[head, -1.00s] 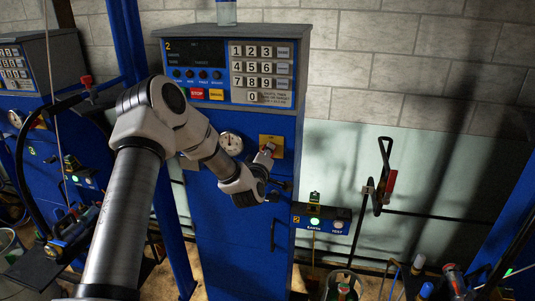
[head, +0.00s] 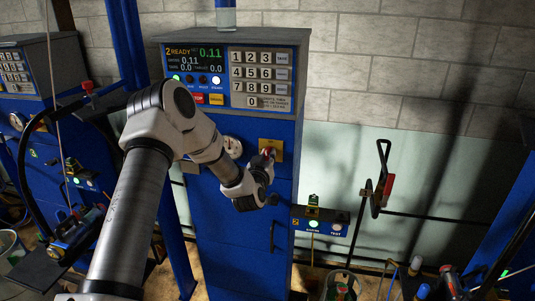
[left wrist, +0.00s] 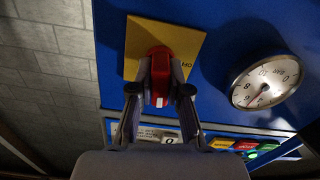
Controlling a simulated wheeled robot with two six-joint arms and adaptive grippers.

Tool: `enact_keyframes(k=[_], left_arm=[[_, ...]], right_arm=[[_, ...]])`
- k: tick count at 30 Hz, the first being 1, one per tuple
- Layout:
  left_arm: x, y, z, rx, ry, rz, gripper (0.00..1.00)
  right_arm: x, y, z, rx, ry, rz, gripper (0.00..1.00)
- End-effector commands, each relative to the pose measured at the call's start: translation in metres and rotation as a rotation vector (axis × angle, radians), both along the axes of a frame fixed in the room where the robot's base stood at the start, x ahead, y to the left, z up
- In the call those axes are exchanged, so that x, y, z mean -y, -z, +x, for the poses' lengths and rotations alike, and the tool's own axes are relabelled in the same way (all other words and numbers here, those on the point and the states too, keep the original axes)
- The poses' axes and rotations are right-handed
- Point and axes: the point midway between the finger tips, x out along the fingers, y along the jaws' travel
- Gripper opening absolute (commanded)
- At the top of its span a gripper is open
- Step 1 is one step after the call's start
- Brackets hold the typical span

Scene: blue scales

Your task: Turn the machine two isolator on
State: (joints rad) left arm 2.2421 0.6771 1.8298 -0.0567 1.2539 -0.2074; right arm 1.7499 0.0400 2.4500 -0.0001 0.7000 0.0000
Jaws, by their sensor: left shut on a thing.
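The machine two cabinet (head: 240,215) is blue and stands in the middle of the head view. Its display (head: 195,58) is lit and reads "2 READY" with 0.11. The isolator is a red handle on a yellow plate (head: 271,144). In the left wrist view the red isolator handle (left wrist: 160,75) stands in front of its yellow plate (left wrist: 190,42). My left gripper (left wrist: 160,85) is shut on the handle, one finger on each side. In the head view my left gripper (head: 265,162) reaches the plate from the lower left. My right gripper is not in view.
A keypad (head: 262,75) is above the isolator, and a round gauge (head: 232,147) is left of it. A box with a green lamp (head: 314,223) sticks out at the cabinet's right. A red-gripped lever (head: 384,185) stands farther right. Another blue cabinet (head: 30,70) is at the left.

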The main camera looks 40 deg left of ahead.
Motion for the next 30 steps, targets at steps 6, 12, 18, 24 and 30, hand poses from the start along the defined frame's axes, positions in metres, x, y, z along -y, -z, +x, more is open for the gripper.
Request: enact_keyframes(k=[6, 12, 18, 24, 30], left_arm=[[0.0007, 0.0006, -0.0003, -0.061, 0.001, 0.102, 0.00], [0.0008, 0.0013, -0.0003, -0.088, 0.001, 0.152, 0.00], [0.0008, 0.0017, -0.0002, -0.097, 0.001, 0.167, 0.00], [0.0009, 0.0019, -0.0002, -0.097, 0.001, 0.167, 0.00], [0.0008, 0.0016, -0.0002, -0.097, 0.001, 0.167, 0.42]], right_arm=[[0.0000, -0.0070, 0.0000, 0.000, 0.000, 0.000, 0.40], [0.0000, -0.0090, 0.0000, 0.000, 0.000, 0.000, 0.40], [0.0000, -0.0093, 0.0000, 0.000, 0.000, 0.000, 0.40], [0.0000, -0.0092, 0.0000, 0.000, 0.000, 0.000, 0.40], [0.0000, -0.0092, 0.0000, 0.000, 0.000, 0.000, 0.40]])
